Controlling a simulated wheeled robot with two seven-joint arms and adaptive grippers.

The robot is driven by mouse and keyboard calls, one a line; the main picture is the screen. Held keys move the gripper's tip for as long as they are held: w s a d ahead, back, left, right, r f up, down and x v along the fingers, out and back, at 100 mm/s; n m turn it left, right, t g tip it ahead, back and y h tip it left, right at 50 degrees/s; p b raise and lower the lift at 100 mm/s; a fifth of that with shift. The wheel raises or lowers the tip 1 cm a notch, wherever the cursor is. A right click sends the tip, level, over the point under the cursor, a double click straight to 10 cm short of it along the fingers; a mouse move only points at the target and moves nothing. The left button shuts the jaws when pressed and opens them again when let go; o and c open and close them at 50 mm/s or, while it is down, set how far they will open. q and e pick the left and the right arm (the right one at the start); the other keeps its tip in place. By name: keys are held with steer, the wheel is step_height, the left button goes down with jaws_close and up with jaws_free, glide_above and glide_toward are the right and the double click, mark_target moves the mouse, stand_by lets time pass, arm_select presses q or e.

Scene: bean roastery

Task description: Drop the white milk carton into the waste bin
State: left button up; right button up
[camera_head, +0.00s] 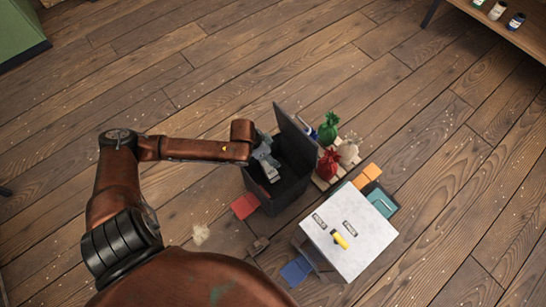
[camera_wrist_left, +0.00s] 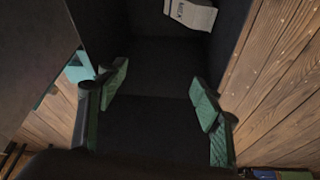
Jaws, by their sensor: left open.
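The waste bin (camera_head: 287,193) is a dark box with its lid (camera_head: 296,137) standing open, left of a small table in the head view. My left gripper (camera_head: 268,168) is over the bin's opening, pointing down into it. In the left wrist view the gripper's green-padded fingers (camera_wrist_left: 160,105) are spread apart with nothing between them. The white milk carton (camera_wrist_left: 190,14), with dark lettering, lies inside the dark bin (camera_wrist_left: 150,130) near the top of that view, apart from the fingers. In the head view the gripper largely covers the bin's inside. My right gripper is not in view.
A white-topped table (camera_head: 362,258) with a yellow item (camera_head: 340,240) stands right of the bin. A shelf with jars (camera_head: 497,10) is top right. Wooden floor is clear at the left.

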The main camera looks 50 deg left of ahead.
arm_select(q)
steer(key=v, duration=1.2)
